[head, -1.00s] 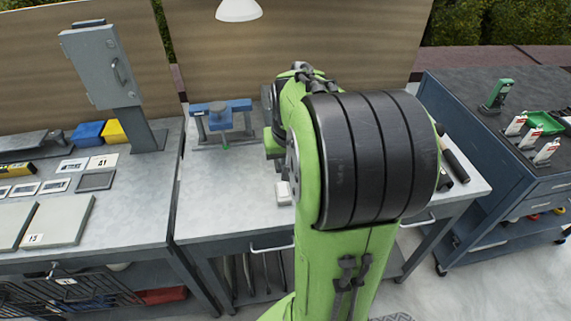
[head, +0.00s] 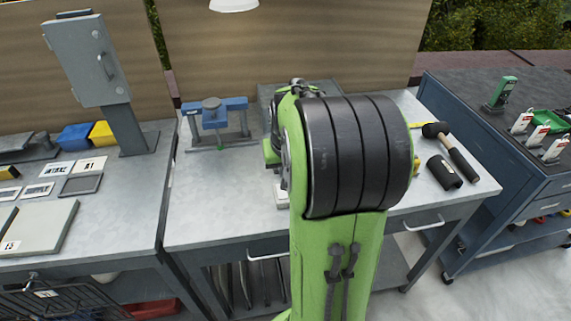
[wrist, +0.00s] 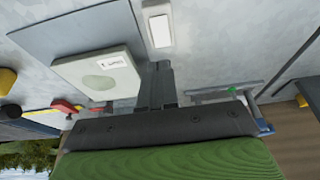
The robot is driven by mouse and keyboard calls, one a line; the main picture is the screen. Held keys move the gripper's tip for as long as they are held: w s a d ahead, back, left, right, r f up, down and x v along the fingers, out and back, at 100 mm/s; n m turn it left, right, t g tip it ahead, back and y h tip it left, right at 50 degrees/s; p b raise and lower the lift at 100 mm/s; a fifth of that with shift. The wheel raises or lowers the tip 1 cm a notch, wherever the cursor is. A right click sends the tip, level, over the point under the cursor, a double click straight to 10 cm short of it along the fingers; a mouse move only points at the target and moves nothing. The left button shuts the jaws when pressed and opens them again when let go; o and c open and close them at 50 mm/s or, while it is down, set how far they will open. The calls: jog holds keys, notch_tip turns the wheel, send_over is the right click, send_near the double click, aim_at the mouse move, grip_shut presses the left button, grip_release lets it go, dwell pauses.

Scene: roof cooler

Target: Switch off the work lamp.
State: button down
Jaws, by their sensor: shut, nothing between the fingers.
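A white lamp shade (head: 234,5) hangs at the top edge of the head view, partly cut off; I cannot tell whether it is lit. A small white box with a framed face, like a switch (wrist: 158,26), lies on the grey bench top in the wrist view. The same white box seems to show in the head view (head: 282,196), partly hidden by my arm. My gripper (wrist: 161,66) is shut and empty. Its fingertips point toward the white box and appear just short of it. My arm hides the gripper in the head view.
A blue clamp-like stand (head: 214,115) is at the back of the bench (head: 210,205). A pale labelled block (wrist: 100,73) lies beside the fingers. A black-headed mallet (head: 450,150) and dark cylinder (head: 444,172) lie right of my arm. A grey cabinet (head: 87,62) stands left.

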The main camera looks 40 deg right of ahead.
jog(key=x, duration=0.2)
jog(key=b+x, duration=0.1)
jog(key=x, duration=0.2)
jog(key=shift+s+a+f+b, duration=0.1)
jog(key=shift+s+f+b, duration=0.15)
jog(key=shift+f+b, duration=0.25)
jog(key=shift+w+f, duration=0.1)
jog(key=shift+f, duration=0.25)
jog(key=shift+r, duration=0.1)
jog(key=shift+a, duration=0.1)
jog(key=shift+s+a, duration=0.2)
jog(key=shift+s, duration=0.3)
jog(key=shift+s+a, duration=0.2)
jog(key=shift+s, duration=0.1)
